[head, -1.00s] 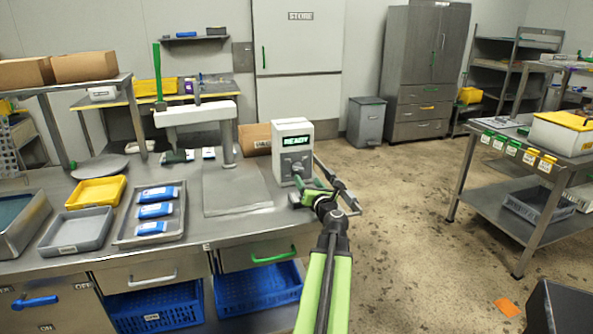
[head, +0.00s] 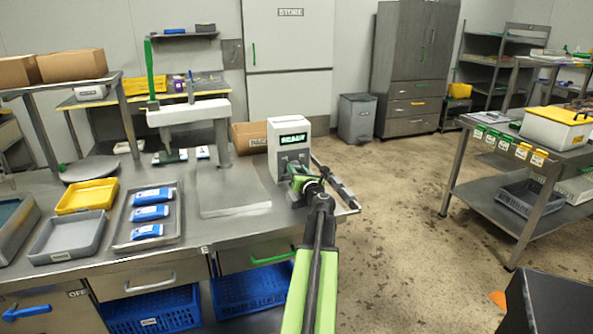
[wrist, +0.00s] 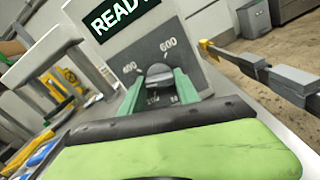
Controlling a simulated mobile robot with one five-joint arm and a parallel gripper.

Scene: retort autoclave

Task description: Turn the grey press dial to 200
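The grey press dial (wrist: 158,76) is on the dark lower face of a white control box (head: 288,142). Printed numbers surround it, and I can read 600 near its top; its exact pointer setting is unclear. My gripper (wrist: 159,88) is right in front of the dial, with one green finger on each side of the knob. The fingers look parted, with small gaps beside the knob; contact is not clear. In the head view my gripper (head: 302,178) hides most of the dial. The box's display (head: 293,138) reads READY in the wrist view.
A white-armed press (head: 190,112) stands left of the box. A metal tray (head: 121,231) with blue packs, a yellow tray (head: 62,208) and a grey tray (head: 45,252) sit on the bench. A cardboard box (head: 243,139) is behind. Open floor lies right.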

